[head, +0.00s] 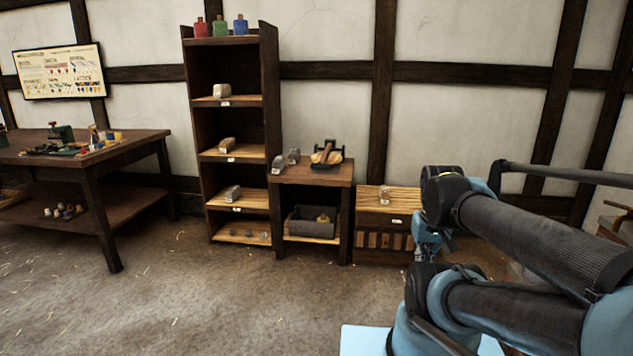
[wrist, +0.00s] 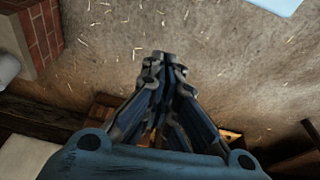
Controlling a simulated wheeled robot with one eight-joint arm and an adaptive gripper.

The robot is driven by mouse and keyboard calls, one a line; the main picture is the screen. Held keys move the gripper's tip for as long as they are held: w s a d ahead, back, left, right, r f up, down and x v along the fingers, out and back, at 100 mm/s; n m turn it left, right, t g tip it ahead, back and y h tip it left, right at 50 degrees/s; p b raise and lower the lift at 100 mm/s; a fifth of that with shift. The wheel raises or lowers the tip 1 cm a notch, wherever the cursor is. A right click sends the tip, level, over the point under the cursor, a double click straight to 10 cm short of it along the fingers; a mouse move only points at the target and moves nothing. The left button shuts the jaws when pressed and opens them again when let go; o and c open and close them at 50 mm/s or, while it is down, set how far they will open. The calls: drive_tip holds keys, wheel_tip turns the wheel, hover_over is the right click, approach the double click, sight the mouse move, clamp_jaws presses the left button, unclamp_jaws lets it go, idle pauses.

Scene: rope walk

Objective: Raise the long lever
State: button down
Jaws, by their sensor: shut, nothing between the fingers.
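I cannot make out a long lever for certain in either view. My gripper (wrist: 162,58) shows in the wrist view with its blue and grey fingers brought together at the tips. It is empty and points over the bare, straw-strewn floor. In the head view only part of the wrist end shows, in front of the low slatted cabinet, and the fingertips are not clear there. My arm covers much of the right side of that view.
A tall shelf (head: 273,95) holds bottles and small blocks. A small table (head: 310,172) beside it bears a dark device (head: 326,153). A low cabinet (head: 370,225) stands right of it. A workbench (head: 100,155) is at left. A brick structure (wrist: 40,38) shows in the wrist view. The middle floor is clear.

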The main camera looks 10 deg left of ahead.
drive_tip(key=w+d+r+n+t+h, duration=0.15)
drive_tip(key=w+r, duration=0.25)
drive_tip(key=w, duration=0.5)
drive_tip(key=w+d+r+n+t+h, duration=0.1)
drive_tip(key=w+d+r+n+h, duration=0.2)
drive_tip(key=w, duration=0.7)
drive_tip(key=w+r+n+t+h, duration=0.1)
drive_tip(key=w+r+n, duration=0.3)
drive_tip(key=w, duration=0.5)
drive_tip(key=w+a+r+n+t+h, duration=0.1)
drive_tip(key=w+a+n+t, duration=0.2)
drive_tip(key=w, duration=0.9)
drive_tip(key=w+a+r+n+t+h, duration=0.1)
drive_tip(key=w+a+n+t, duration=0.2)
drive_tip(key=w, duration=1)
drive_tip(key=w+a+f+n+t+y, duration=0.1)
drive_tip(key=w+a+f+n+t, duration=0.1)
drive_tip(key=w+a+f+n, duration=0.5)
drive_tip(key=w+a+f+n+t, duration=0.2)
drive_tip(key=w+a+t, duration=0.1)
drive_tip(key=w+a, duration=0.7)
drive_tip(key=a+f+n+t+y, duration=0.4)
drive_tip(key=a+f+n, duration=0.7)
drive_tip(key=a+f, duration=0.8)
drive_tip(key=shift+w+a+f+n+y, duration=0.2)
drive_tip(key=shift+w+f+n+y, duration=0.15)
drive_tip(key=shift+y, duration=0.6)
drive_tip(key=shift+w+r, duration=0.1)
